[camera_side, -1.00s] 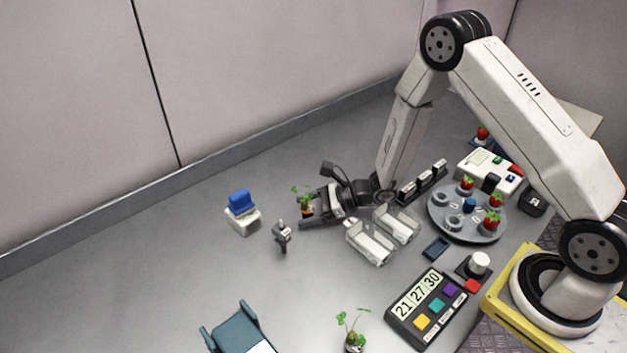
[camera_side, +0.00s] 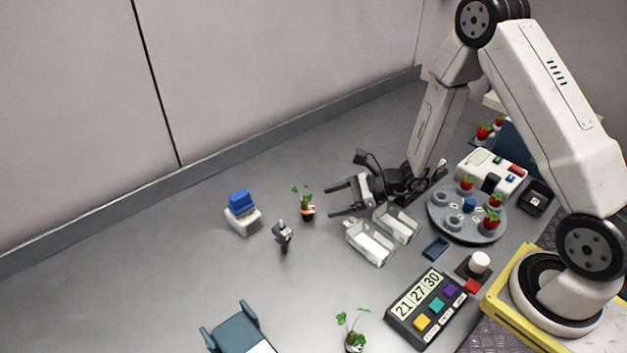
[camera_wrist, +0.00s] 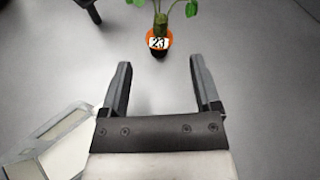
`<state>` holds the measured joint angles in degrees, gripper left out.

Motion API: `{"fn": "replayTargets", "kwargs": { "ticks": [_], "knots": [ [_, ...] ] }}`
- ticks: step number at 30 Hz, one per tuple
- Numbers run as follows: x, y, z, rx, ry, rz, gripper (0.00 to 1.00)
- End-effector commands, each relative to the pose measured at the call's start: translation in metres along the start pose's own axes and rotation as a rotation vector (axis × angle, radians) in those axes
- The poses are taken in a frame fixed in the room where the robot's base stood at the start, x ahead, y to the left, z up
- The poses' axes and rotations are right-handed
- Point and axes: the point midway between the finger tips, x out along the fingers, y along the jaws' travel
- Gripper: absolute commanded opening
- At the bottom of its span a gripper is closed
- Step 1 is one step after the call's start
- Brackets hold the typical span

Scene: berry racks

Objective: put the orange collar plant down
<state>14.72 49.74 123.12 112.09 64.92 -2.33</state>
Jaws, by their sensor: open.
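The orange collar plant (camera_side: 307,208) stands upright on the grey table in the side view, a small pot with green leaves. In the wrist view the plant (camera_wrist: 159,42) shows an orange rim and a white label reading 23, ahead of the fingers. My gripper (camera_side: 335,200) is open and empty, to the right of the plant and apart from it. In the wrist view my gripper (camera_wrist: 163,80) has its two fingers wide apart with bare table between them.
Two clear trays (camera_side: 370,243) lie just below my gripper. A small grey stand (camera_side: 282,234) and a blue-topped white block (camera_side: 242,213) are left of the plant. Another plant (camera_side: 352,335) stands at the front. A round grey rack (camera_side: 437,217) with strawberries is at right. The table's left is clear.

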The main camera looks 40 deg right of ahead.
Motion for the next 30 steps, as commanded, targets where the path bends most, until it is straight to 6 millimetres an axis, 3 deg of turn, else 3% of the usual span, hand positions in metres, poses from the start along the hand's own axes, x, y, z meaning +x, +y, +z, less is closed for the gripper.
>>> {"fn": "replayTargets", "kwargs": {
  "ticks": [6,12,30],
  "knots": [
    [-0.032,-0.001,0.000,0.000,-0.001,-0.003,0.81],
    [-0.047,0.000,0.000,0.000,0.000,-0.002,0.81],
    [-0.051,0.000,0.000,0.000,0.000,0.000,0.81]
  ]
}}
